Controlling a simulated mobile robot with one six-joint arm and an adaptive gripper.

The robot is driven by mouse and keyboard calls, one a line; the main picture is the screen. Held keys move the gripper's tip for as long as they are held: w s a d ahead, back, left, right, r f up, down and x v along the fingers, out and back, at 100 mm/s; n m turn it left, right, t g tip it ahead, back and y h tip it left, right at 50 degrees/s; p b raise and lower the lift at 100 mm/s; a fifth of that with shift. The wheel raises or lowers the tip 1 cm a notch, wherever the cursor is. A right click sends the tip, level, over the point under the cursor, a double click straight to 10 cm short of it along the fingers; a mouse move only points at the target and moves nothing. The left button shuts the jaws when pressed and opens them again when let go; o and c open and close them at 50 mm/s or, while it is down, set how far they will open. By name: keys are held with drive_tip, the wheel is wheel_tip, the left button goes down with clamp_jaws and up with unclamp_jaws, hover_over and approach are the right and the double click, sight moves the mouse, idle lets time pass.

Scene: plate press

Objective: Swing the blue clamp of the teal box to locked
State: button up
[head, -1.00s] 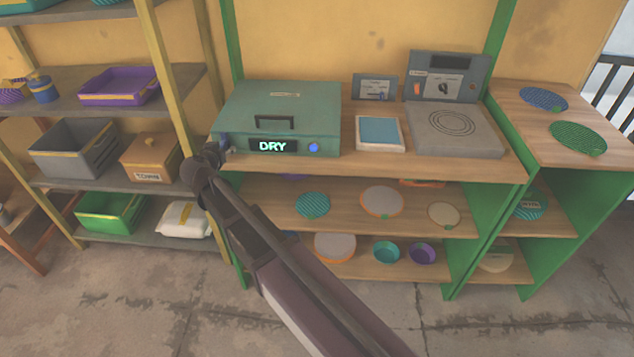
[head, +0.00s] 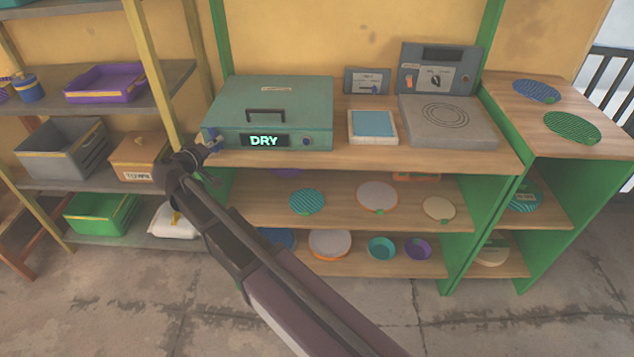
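The teal box (head: 290,92) sits closed on the left of the wooden bench top, with a dark handle on its lid and a lit DRY display (head: 264,141) on its front. A small blue part, which looks like the blue clamp (head: 209,135), shows at the box's left front corner. My gripper (head: 207,148) is at that corner, just below and in front of the blue part. It partly hides the clamp. I cannot tell whether they touch, whether the fingers are open, or which way the clamp is turned.
A grey shelf rack with a yellow post (head: 152,75) stands close on the left of my gripper. Right of the box are a blue-topped white pad (head: 373,127) and a grey device (head: 450,122). Plates and bowls lie on the shelves below.

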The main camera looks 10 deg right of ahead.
drive_tip(key=n+h+b, duration=0.1)
drive_tip(key=n+b, duration=0.1)
drive_tip(key=n, duration=0.1)
drive_tip(key=n+t+h+b, duration=0.1)
drive_tip(key=n+b, duration=0.1)
drive_tip(key=n, duration=0.1)
drive_tip(key=shift+f+h, duration=0.15)
drive_tip(key=shift+h, duration=0.25)
drive_tip(key=shift+s+a+n+t, duration=0.1)
drive_tip(key=shift+s+n+t, duration=0.05)
drive_tip(key=shift+n+t, duration=0.2)
drive_tip(key=v, duration=1.3)
drive_tip(key=d+f+m+g+p, duration=0.1)
drive_tip(key=d+m+g+p, duration=0.45)
drive_tip(key=d, duration=1.25)
drive_tip(key=s+d+m+g+y+p, duration=0.1)
drive_tip(key=s+d+g+y+p, duration=0.2)
drive_tip(key=d, duration=0.4)
drive_tip(key=s+d+m+g+y+p, duration=0.2)
drive_tip(key=s+d+g+y+p, duration=0.1)
drive_tip(key=d+p, duration=0.5)
drive_tip(key=shift+s+d+r+g+y, duration=0.35)
drive_tip(key=shift+s+g, duration=0.55)
drive_tip(key=shift+s, duration=0.3)
